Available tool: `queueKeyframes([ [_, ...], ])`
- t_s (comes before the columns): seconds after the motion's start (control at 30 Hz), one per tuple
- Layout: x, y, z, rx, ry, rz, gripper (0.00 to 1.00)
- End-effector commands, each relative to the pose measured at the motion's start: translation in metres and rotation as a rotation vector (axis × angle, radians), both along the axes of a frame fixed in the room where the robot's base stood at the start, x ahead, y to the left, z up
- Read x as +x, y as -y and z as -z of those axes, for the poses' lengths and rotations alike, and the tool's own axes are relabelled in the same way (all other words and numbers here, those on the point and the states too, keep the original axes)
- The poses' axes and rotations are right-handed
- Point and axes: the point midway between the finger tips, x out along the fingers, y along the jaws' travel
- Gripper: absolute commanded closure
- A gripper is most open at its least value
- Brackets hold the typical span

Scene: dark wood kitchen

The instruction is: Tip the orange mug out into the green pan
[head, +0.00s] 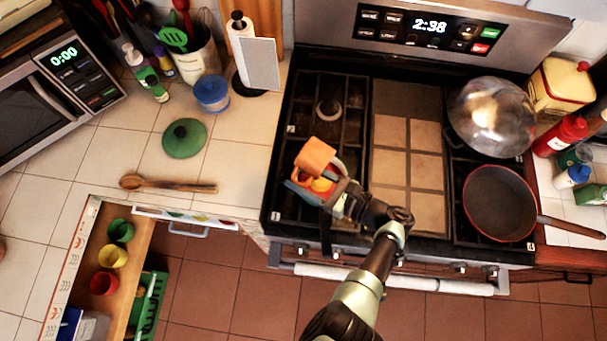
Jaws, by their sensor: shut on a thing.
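The orange mug (315,155) is held over the left front burner of the stove and looks tilted. My gripper (332,182) is shut on it, reaching in from the lower right. Directly below is a small round vessel with a grey-blue rim (294,187), probably the green pan, mostly hidden by the mug and my gripper. Something orange-yellow (322,185) shows by the gripper fingers, within the outline of that vessel. I cannot tell whether it lies in the vessel, or whether the mug touches the rim.
A green lid (184,138) and a wooden spoon (168,184) lie on the left counter. A dark pan (499,203) and a metal domed pot (492,116) stand on the right burners. An open drawer (128,262) with coloured cups is at lower left.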

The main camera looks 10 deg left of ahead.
Motion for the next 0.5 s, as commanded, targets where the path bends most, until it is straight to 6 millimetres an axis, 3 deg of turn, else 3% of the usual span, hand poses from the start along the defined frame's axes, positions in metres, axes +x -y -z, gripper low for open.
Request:
queueKeyframes([
  [0.5,-0.0004,0.0024,0.0016,0.047,0.024,0.001,1.0],
])
